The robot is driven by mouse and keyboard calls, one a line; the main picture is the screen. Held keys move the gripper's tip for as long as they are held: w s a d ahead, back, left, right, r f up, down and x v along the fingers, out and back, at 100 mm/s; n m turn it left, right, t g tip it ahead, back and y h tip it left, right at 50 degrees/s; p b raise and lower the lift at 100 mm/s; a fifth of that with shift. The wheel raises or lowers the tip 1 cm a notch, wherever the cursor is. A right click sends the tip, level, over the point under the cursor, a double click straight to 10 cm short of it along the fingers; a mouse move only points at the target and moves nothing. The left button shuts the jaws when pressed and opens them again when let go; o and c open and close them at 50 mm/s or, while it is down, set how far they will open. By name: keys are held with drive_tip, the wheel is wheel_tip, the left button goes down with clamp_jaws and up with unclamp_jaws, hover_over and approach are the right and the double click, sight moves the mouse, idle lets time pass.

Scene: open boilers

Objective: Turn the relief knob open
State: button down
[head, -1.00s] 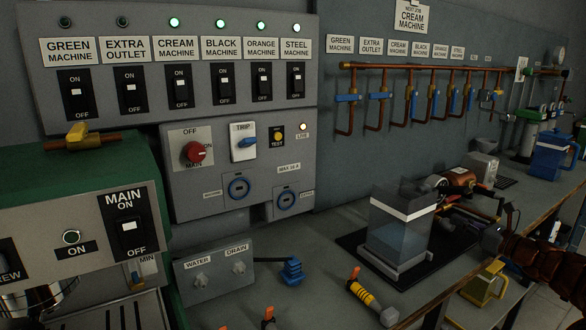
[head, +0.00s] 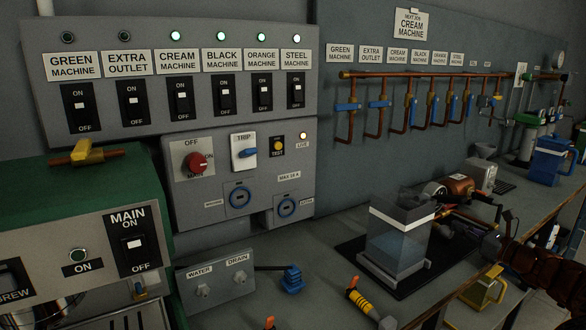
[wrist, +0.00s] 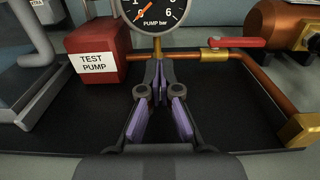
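I cannot pick out a relief knob with certainty. In the wrist view my gripper (wrist: 158,80) points at the foot of a pump gauge (wrist: 158,12), with its purple-padded fingers close together at the tips. A small brass part (wrist: 155,92) shows at the fingertips; whether it is held between them or lies behind them is unclear. A red box labelled TEST PUMP (wrist: 96,55) stands left of the fingers. A red lever (wrist: 237,42) sits on the copper pipe to the right. In the head view my gripper is small and dark among the pump parts.
A clear water tank (head: 398,235) stands on the bench beside the pump, left of my arm. A copper boiler (head: 462,187) lies behind. A striped yellow tool (head: 362,298) lies in front of the tank.

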drive_tip(key=shift+w+d+f+p, duration=0.2)
drive_tip(key=shift+d+f+p, duration=0.1)
drive_tip(key=shift+p, duration=0.35)
idle(0.3)
drive_tip(key=shift+r, duration=0.1)
drive_tip(key=shift+d+r+p, duration=0.2)
drive_tip(key=shift+r+p, duration=0.2)
drive_tip(key=shift+p, duration=0.1)
drive_tip(key=shift+p+v, duration=1.05)
drive_tip(key=shift+v, duration=1.85)
